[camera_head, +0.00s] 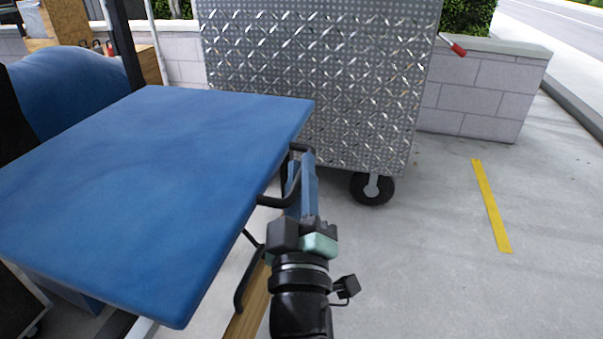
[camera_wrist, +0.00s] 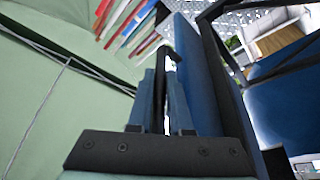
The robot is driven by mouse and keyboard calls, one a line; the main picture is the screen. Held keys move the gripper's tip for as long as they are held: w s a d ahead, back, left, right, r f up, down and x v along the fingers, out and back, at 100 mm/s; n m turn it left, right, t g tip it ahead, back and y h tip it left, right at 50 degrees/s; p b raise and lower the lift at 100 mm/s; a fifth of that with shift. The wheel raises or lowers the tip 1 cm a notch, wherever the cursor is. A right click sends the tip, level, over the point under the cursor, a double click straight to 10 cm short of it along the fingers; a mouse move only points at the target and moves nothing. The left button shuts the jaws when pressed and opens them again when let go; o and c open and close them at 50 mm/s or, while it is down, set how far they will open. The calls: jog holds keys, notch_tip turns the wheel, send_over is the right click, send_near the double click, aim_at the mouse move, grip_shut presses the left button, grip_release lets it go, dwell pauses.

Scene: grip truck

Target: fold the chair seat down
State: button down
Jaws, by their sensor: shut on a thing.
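The blue chair seat (camera_head: 150,190) is a broad flat panel at the left of the head view and looks close to level. A black bent bar (camera_head: 272,201) sits by its right edge. My gripper (camera_head: 303,165) reaches forward just right of that edge, with its blue-grey fingers at the bar. The wrist view shows my gripper (camera_wrist: 167,75) shut on a narrow dark piece, seemingly this bar. A blue panel (camera_wrist: 205,80), apparently the seat seen nearly edge-on, runs close beside the right finger. The exact contact is partly hidden.
A grey diamond-plate cart (camera_head: 315,80) on a black wheel (camera_head: 372,188) stands just beyond my gripper. A block wall (camera_head: 475,95) is behind it. A wooden beam (camera_head: 248,312) lies low beside my arm. Concrete at right is clear, with a yellow strip (camera_head: 490,205).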

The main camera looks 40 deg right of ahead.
jog(key=c, duration=1.1)
grip_release()
jog(key=shift+f, duration=0.65)
jog(key=shift+r, duration=0.1)
jog(key=shift+a, duration=0.1)
jog(key=shift+b+v, duration=1.8)
jog(key=shift+v, duration=4.65)
jog(key=shift+r, duration=0.15)
